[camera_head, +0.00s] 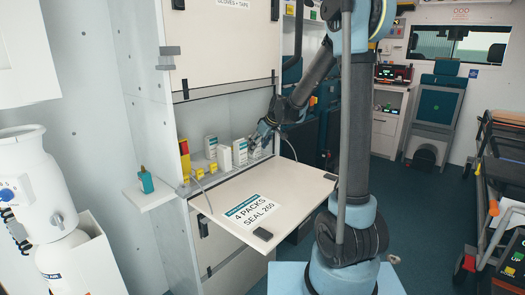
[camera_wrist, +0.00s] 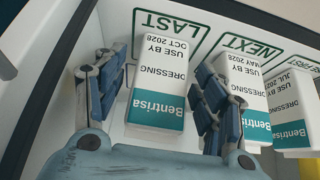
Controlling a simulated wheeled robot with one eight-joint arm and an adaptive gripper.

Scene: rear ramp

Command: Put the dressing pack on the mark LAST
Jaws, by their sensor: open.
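In the wrist view a white dressing pack (camera_wrist: 158,85) with a teal Bentrisa band reads USE BY OCT 2028. It overlaps the lower part of the green-framed mark LAST (camera_wrist: 172,22). My gripper (camera_wrist: 163,64) is open, with one finger on each side of this pack. I cannot tell whether the fingers touch it. Beside it another pack (camera_wrist: 248,98), MAY 2028, is at the mark NEXT (camera_wrist: 250,47), partly hidden by the right finger. A third pack (camera_wrist: 290,110), JUL, is at the right edge. In the head view my gripper (camera_head: 262,138) reaches into the compartment.
A fold-down flap (camera_head: 290,190) with a label reading 4 PACKS SEAL 260 lies open in front of the compartment. A side shelf (camera_head: 148,196) holds a small teal bottle (camera_head: 146,181). A white cylinder (camera_head: 38,190) stands left.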

